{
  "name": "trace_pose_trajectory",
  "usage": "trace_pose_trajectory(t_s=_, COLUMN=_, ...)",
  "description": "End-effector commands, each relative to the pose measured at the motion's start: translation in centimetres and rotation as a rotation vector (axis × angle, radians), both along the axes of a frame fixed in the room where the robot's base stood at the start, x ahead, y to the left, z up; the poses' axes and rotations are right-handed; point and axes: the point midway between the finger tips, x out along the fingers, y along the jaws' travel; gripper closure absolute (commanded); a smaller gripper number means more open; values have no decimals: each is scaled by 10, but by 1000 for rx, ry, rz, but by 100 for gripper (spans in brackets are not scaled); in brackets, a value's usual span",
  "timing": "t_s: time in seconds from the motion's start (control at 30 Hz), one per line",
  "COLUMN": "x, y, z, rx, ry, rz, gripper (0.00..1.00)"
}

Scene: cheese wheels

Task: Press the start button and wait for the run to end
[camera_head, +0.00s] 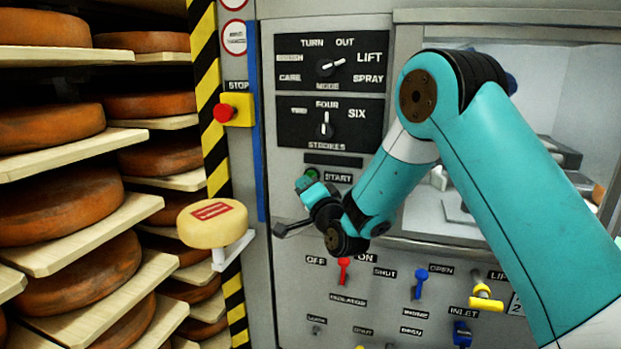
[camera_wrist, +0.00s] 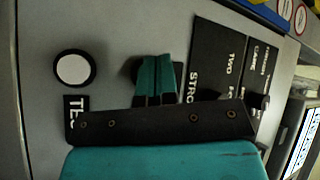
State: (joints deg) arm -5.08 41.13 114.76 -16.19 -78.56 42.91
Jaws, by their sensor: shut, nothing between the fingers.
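The control panel (camera_head: 290,145) carries a green start button (camera_head: 312,174) with a START label (camera_head: 338,177) to its right. My gripper (camera_head: 307,182) is at this button and partly covers it in the head view. In the wrist view my gripper (camera_wrist: 155,60) has its teal fingers together and empty, in front of a dark patch on the panel. The fingers hide the button there, so I cannot tell whether they touch it or whether it is pressed in. The mode dial (camera_head: 325,67) points toward LIFT, and the strokes dial (camera_head: 326,129) points up at FOUR.
A red stop button (camera_head: 223,113) sits on a yellow box, up and left. A white round button (camera_wrist: 74,68) is beside my fingers. A pale cheese wheel (camera_head: 212,224) rests on a bracket at left, before shelves of brown wheels. Coloured levers (camera_head: 420,283) line the lower panel.

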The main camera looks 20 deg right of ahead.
Motion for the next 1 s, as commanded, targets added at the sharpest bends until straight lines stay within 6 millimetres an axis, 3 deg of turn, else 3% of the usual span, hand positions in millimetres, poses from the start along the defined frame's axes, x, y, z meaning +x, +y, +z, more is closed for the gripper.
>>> trace_pose_trajectory(t_s=1.0, x=7, y=-5, z=0, rx=0, ry=-1, rz=1, gripper=100)
